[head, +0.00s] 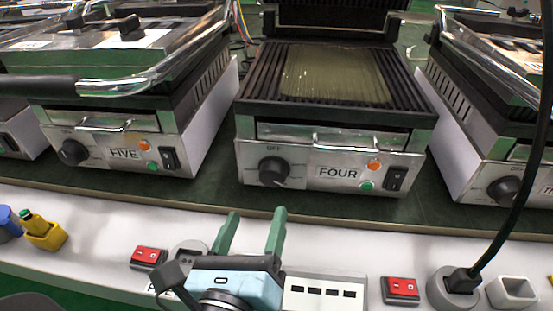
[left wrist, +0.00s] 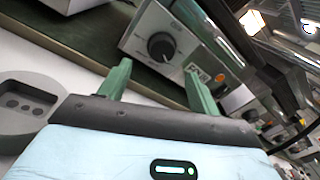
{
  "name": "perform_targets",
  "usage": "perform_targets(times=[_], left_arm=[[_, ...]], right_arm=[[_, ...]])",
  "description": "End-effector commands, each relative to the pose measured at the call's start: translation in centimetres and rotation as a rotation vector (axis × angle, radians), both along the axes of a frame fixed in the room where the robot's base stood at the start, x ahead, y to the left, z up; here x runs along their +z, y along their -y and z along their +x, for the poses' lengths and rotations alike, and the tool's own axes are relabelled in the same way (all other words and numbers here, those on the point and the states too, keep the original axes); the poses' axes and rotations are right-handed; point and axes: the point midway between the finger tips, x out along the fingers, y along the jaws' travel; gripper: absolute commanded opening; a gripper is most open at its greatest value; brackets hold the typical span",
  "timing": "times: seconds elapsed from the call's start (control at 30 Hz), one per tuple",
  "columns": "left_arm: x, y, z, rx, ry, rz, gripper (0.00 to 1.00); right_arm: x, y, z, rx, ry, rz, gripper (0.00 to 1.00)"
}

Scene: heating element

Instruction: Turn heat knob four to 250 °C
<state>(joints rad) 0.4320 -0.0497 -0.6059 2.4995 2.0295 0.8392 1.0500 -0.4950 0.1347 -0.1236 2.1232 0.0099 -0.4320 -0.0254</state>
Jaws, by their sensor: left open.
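The press labelled FOUR (head: 338,186) stands in the middle of the head view with its lid raised. Its black round heat knob (head: 273,170) is on the left of the steel front, under the word OFF. Its exact setting is too small to read. My left gripper (head: 255,212) has two green fingers, apart and empty, just below and in front of this knob, not touching it. In the left wrist view the knob (left wrist: 161,46) lies beyond the open fingertips (left wrist: 157,66), and one finger partly hides the label. My right gripper does not show.
Press FIVE (head: 124,154) stands left, another press (head: 500,150) right. A handle (head: 345,143), orange light (head: 374,166), green light (head: 366,185) and black switch (head: 396,179) are right of the knob. Red switches (head: 400,289) and a black cable (head: 512,215) are in front.

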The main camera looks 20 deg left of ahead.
Motion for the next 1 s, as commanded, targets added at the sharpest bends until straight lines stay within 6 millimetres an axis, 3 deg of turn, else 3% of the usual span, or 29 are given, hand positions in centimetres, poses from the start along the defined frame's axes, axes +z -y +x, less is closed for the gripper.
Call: perform_targets(times=[0.17, 0.47, 1.0], left_arm=[[0.3, 0.2, 0.1, -0.002, 0.000, -0.033, 0.63], [0.2, 0.0, 0.9, 0.000, 0.000, -0.030, 0.63], [0.1, -1.1, 7.0, 0.000, 0.000, -0.026, 0.63]], right_arm=[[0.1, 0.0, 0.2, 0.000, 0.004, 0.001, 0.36], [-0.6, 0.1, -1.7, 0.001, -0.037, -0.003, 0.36], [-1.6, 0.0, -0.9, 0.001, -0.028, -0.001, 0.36]])
